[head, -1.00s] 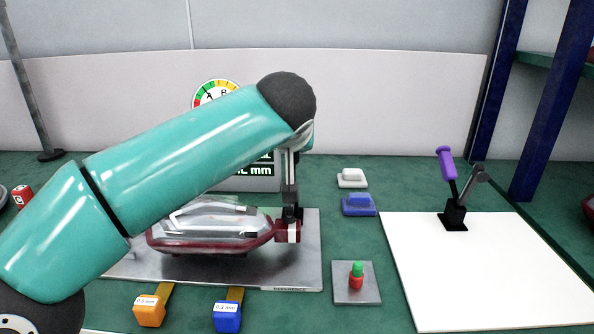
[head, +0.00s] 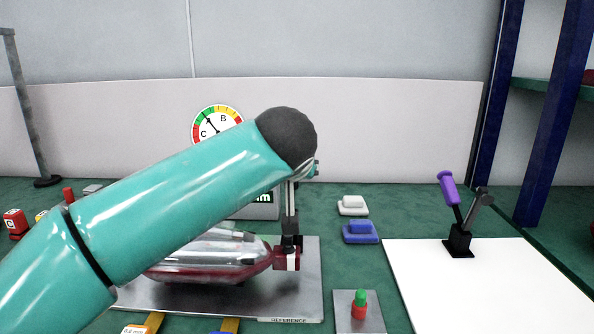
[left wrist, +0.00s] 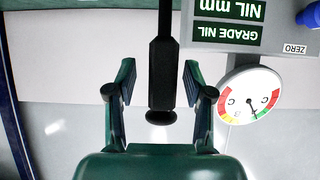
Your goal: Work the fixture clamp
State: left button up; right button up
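The fixture clamp appears in the head view as a dark upright lever (head: 290,205) with a black block (head: 291,242) at the right end of a red-and-clear tail lamp (head: 210,262). The lamp lies on a grey metal plate (head: 230,306). My left gripper (head: 304,170) is at the lever's top, mostly hidden by its wrist. In the left wrist view its fingers (left wrist: 160,85) are open, one on each side of a black lever (left wrist: 163,70) with a rounded end, with gaps showing. My right gripper is not in view.
A purple-handled clamp (head: 449,190) stands on a white board (head: 470,290) at the right. A red-and-green peg (head: 359,303) stands on a small plate. White (head: 352,206) and blue (head: 360,233) blocks lie behind it. A round gauge (head: 217,124) is behind my arm.

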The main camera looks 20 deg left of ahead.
pick_arm(q)
jog(key=shift+s, duration=0.1)
jog(key=v, duration=1.1)
jog(key=shift+s+r, duration=0.2)
jog(key=shift+s, duration=0.05)
jog(key=shift+d, duration=0.15)
